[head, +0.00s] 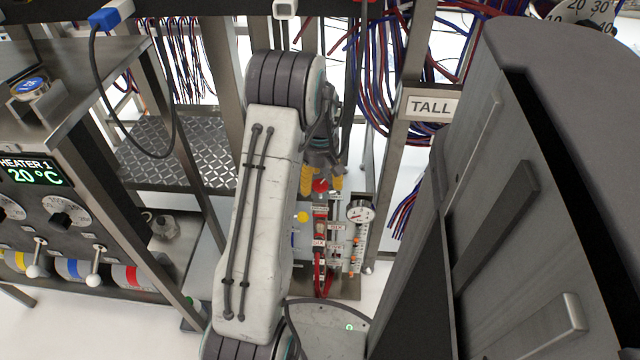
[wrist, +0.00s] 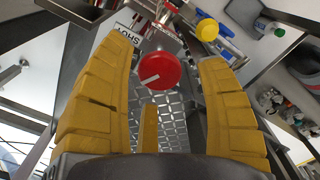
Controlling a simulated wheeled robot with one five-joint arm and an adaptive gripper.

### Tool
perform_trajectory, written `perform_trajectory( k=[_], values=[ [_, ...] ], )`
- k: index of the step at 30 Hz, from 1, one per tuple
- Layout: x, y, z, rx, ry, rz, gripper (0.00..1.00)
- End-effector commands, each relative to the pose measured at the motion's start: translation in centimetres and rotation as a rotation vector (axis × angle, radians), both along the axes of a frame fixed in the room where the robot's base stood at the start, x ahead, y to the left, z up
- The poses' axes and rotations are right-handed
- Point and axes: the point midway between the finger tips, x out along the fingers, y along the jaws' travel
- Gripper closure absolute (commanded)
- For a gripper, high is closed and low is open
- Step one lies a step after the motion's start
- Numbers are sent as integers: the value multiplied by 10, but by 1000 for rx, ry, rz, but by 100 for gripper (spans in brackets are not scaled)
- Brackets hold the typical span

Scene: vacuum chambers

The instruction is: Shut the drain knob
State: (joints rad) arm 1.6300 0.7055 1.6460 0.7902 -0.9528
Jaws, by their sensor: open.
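A round red knob (wrist: 158,71) with a white line across its face shows in the wrist view, and it also shows in the head view (head: 320,186). I take it to be the drain knob, but I cannot read a label that says so. The white line runs slanted, lower left to upper right, in the wrist view. My gripper (wrist: 165,52) is open, with its yellow fingers on either side of the knob in the picture. I see gaps on both sides and cannot tell how deep the knob sits between the fingers. In the head view my arm hides part of the panel.
A yellow knob (wrist: 207,29) sits up and right of the red one in the wrist view. A pressure gauge (head: 361,211) stands right of the panel. A large grey cabinet (head: 540,190) fills the right side. A heater panel (head: 40,215) stands at left. Cables hang behind.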

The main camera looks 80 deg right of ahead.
Motion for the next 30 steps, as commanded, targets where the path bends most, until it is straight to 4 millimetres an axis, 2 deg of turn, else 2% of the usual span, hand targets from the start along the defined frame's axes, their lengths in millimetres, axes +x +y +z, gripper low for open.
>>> perform_trajectory(
  k=[13,30],
  values=[
    [0,0,-5,0,0,0,33],
    [0,0,-5,0,0,0,84]
  ],
)
